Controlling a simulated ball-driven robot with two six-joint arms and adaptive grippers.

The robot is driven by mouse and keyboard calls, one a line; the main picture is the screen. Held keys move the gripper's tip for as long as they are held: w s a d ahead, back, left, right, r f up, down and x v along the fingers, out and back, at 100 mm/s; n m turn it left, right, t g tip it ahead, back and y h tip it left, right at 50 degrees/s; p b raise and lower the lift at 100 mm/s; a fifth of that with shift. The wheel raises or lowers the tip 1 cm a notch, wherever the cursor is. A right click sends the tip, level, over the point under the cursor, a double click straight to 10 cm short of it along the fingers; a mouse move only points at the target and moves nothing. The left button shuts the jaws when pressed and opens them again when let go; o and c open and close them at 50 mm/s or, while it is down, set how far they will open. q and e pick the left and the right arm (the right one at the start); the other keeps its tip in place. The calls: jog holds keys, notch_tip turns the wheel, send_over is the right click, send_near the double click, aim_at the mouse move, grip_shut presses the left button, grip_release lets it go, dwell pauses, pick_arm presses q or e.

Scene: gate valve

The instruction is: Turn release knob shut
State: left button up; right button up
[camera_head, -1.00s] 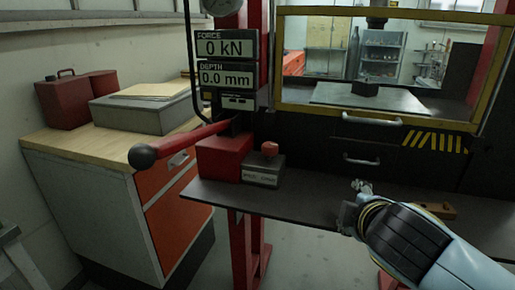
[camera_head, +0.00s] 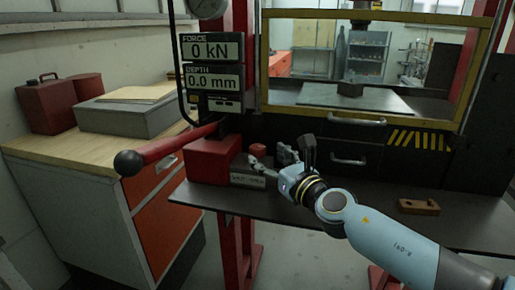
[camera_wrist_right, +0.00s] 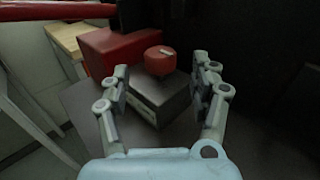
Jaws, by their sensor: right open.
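The red release knob (camera_wrist_right: 160,60) sits on top of a small grey block (camera_wrist_right: 160,98) in the right wrist view. The knob lies between and just beyond the fingertips, with no clear contact. My left gripper is in no view.
A red housing (camera_head: 212,160) stands left of the block, with a red lever (camera_head: 165,148) reaching left. The displays (camera_head: 210,62) read 0 kN and 0.0 mm. A yellow-framed guard (camera_head: 375,113) is behind. A small wooden piece (camera_head: 419,207) lies right on the dark shelf (camera_head: 300,215).

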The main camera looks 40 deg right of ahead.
aim_at(261, 153)
jog(key=w, duration=0.5)
jog(key=shift+w+d+b, duration=0.2)
jog(key=shift+w+b, duration=0.1)
jog(key=shift+w, duration=0.05)
jog(key=c, duration=1.2)
jog(key=shift+c, duration=0.3)
jog(key=shift+f+m+h+p, duration=0.1)
jog(key=shift+m+h+p, duration=0.3)
jog(key=shift+h, duration=0.1)
